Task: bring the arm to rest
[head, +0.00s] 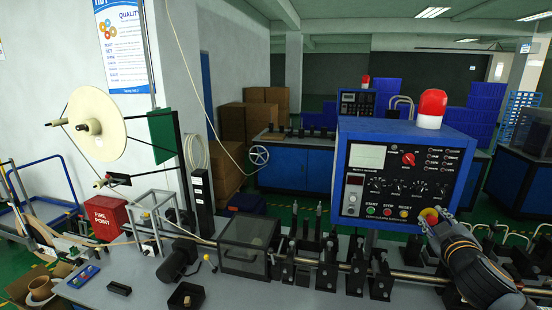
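My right gripper (434,224) comes in from the lower right on its dark arm. Its tips are at the lower right corner of a blue control box (343,150), beside or over a red and yellow button (429,215). I cannot tell whether the tips touch the button, or whether the fingers are open or shut. My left gripper is not in view.
A tape reel (97,140) stands at the left above a grey bench (225,290). A clear-lidded box (248,245) and a row of black guide blocks (327,265) along a metal rod fill the bench's middle. A red beacon (432,105) tops the control box.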

